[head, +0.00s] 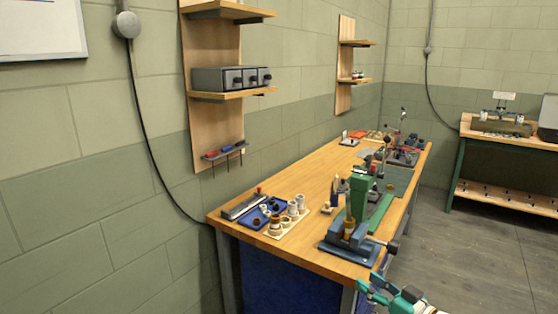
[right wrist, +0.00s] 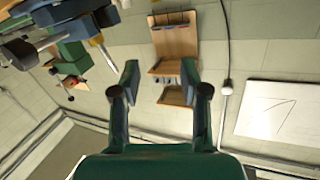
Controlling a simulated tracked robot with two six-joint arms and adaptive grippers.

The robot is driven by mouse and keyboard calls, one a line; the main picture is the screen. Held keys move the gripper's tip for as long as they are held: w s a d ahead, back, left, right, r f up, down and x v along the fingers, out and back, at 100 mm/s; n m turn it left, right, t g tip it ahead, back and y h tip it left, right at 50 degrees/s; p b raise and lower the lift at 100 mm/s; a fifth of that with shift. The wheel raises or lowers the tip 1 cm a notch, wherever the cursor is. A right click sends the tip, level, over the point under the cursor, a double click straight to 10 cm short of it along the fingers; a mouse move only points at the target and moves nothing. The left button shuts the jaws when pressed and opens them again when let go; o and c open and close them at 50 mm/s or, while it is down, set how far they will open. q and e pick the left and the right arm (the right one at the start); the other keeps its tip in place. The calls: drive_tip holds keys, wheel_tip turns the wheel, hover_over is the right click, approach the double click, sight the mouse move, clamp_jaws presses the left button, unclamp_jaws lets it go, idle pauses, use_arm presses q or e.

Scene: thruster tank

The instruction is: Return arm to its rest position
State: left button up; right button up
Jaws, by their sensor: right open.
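My right gripper (head: 368,291) shows at the bottom of the head view, low and in front of the near end of the workbench (head: 325,252). It is green with dark fingers. In the right wrist view its two fingers (right wrist: 160,82) stand apart with nothing between them. The gripper appears clear of the bench and the things on it. My left gripper and arm are not in view.
A green press (head: 357,197) on a blue base stands at the bench's near right corner, close to my right gripper. A blue tray (head: 257,218) and small parts lie to its left. A wall shelf (head: 215,60) hangs behind. The floor (head: 480,255) at right is clear.

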drive_tip(key=s+a+f+m+g+h, duration=0.1)
drive_tip(key=s+a+f+m, duration=0.15)
drive_tip(key=f, duration=0.45)
drive_tip(key=s+a+f+m+g+h, duration=0.1)
drive_tip(key=s+a+f+g, duration=0.1)
drive_tip(key=s+a+f, duration=0.3)
drive_tip(key=s+a+f+m+g+h, duration=0.1)
drive_tip(key=a+f+m, duration=0.1)
drive_tip(key=f, duration=0.6)
drive_tip(key=s+f+g+h, duration=0.1)
drive_tip(key=s+f+g, duration=0.3)
drive_tip(key=s, duration=0.8)
drive_tip(key=s+f+m+g+h, duration=0.1)
drive_tip(key=s+f+g, duration=0.4)
drive_tip(key=s+f, duration=0.3)
drive_tip(key=s, duration=0.4)
drive_tip(key=shift+s+a+f+h+p, duration=0.15)
drive_tip(key=shift+s+a+h+p, duration=0.15)
drive_tip(key=shift+s+h, duration=0.1)
drive_tip(key=shift+m, duration=0.25)
